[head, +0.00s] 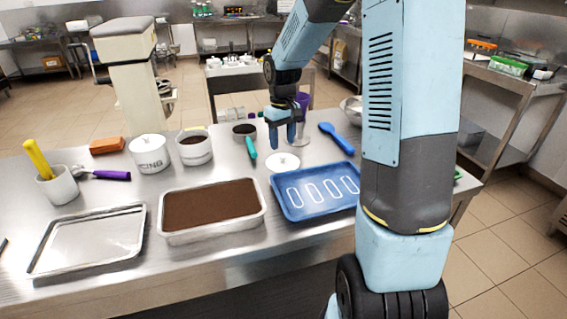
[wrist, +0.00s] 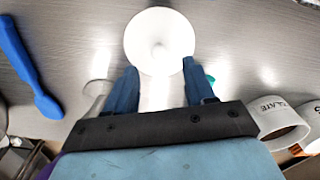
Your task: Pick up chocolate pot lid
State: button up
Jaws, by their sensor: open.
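The chocolate pot lid is a white round disc with a small central knob, lying on the steel table. It shows in the head view (head: 284,162) behind the blue tray, and in the wrist view (wrist: 160,40) at the top centre. My gripper (head: 282,140) is above the table over the lid's far side in the head view. In the wrist view my gripper (wrist: 163,80) has its two blue fingers apart, with the lid's near edge between and beyond the tips. Nothing is held.
A blue tray (head: 290,214) with white outlines sits in front of the lid. A blue spatula (head: 337,138) lies to the right and a teal-handled tool (head: 251,147) to the left.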

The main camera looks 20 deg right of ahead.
aim_at(283, 155)
jog(key=shift+s+f, duration=0.1)
jog(key=shift+f, duration=2.45)
jog(key=shift+c, duration=0.5)
grip_shut()
